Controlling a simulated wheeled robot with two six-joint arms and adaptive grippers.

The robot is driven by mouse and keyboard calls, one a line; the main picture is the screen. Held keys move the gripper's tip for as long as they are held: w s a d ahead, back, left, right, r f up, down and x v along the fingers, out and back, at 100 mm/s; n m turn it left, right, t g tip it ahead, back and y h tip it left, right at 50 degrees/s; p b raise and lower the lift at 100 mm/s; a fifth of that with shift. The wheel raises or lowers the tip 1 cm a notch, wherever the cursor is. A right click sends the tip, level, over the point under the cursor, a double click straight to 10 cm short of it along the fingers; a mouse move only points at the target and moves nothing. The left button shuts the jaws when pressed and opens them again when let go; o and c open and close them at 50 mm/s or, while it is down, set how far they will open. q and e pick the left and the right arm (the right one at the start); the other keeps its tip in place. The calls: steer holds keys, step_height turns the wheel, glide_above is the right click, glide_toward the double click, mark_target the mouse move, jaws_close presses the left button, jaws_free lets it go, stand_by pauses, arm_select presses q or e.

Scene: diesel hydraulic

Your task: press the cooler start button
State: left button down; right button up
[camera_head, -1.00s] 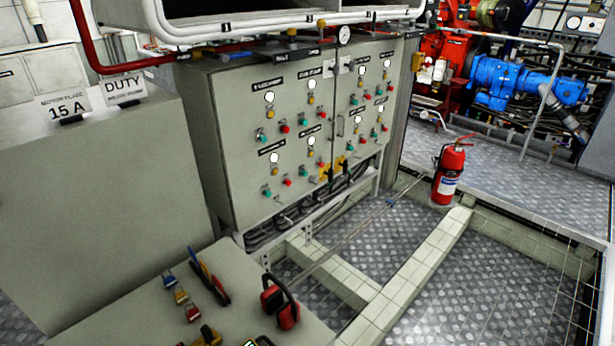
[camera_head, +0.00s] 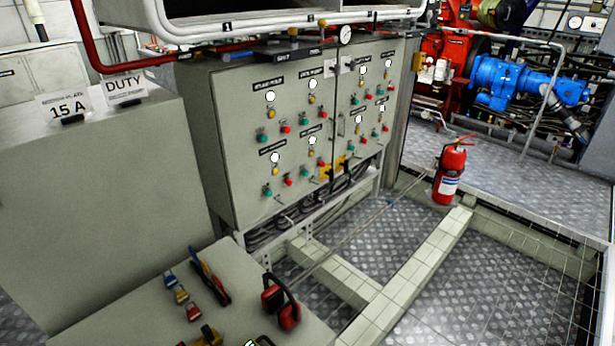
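A grey control cabinet (camera_head: 235,150) stands in the middle of the head view. Its two doors carry several groups of green and red buttons, yellow lamps and white round gauges under black label plates. One green button (camera_head: 262,134) and one red button (camera_head: 286,129) sit in the upper left group. Another green button (camera_head: 268,190) and red button (camera_head: 288,182) sit in the lower left group. The label text is too small to read surely, so I cannot tell which button is the cooler start. Neither of my grippers is in view.
A grey bench (camera_head: 140,305) at the lower left holds padlocks, tools and red ear defenders (camera_head: 281,301). A red fire extinguisher (camera_head: 449,174) stands right of the cabinet. A raised tiled curb (camera_head: 415,268) crosses the chequered floor. A blue machine (camera_head: 525,85) stands behind.

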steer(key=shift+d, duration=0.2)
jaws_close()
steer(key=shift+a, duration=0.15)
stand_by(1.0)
